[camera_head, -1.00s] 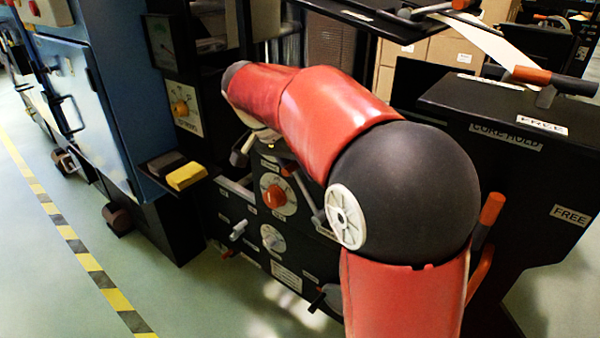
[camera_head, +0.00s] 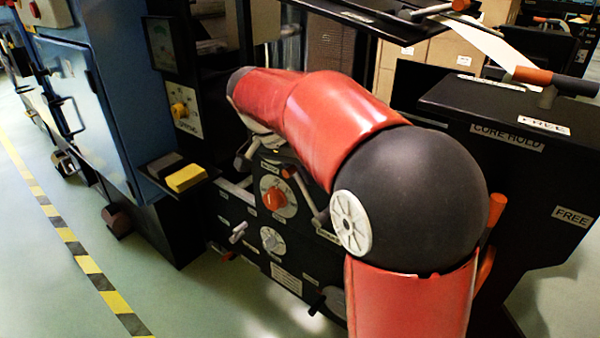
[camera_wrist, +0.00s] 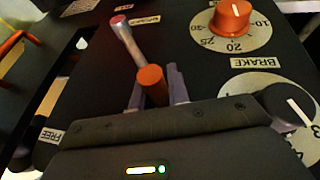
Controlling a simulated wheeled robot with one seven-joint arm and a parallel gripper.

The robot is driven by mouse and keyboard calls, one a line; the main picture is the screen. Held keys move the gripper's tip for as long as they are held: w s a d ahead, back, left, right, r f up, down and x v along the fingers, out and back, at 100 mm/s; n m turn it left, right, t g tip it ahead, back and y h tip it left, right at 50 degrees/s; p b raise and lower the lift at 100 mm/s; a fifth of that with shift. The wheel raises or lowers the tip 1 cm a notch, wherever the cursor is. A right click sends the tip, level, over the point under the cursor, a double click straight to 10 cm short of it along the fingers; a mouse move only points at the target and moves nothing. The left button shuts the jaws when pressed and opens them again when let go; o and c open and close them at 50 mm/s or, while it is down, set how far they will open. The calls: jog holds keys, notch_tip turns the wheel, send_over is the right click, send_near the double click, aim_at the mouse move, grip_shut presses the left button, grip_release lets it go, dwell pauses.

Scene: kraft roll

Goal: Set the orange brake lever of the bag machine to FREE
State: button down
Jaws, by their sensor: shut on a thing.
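In the wrist view, an orange cylindrical lever grip (camera_wrist: 151,78) stands between the two grey fingers of my gripper (camera_wrist: 157,88), which is shut on it. A grey rod with a reddish end (camera_wrist: 122,27) runs up from just behind the grip; I cannot tell whether it is part of the same lever. A FREE label (camera_wrist: 50,136) shows at the lower left. In the head view, my red and black arm hides the gripper and most of the lever.
An orange dial knob (camera_head: 275,199) sits on the black machine panel. An orange handle (camera_head: 495,221) stands right beside my arm. An orange-ended roller lever (camera_head: 533,75) lies on the right housing. A yellow block (camera_head: 187,178) rests on a small shelf. Floor at the left is open.

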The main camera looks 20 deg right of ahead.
jog(key=shift+s+d+r+t+y+b, duration=0.25)
jog(key=shift+s+d+r, duration=0.1)
jog(key=shift+s, duration=0.15)
jog(key=shift+s+d+r+t+y+b, duration=0.25)
jog(key=shift+s+d+r, duration=0.1)
jog(key=shift+s, duration=0.1)
jog(key=c, duration=1.3)
grip_release()
jog(key=shift+c, duration=0.2)
jog(key=p+v, duration=0.1)
jog(key=v, duration=0.6)
jog(key=shift+a+r+p, duration=0.2)
jog(key=shift+r+p, duration=0.1)
jog(key=shift+r, duration=0.05)
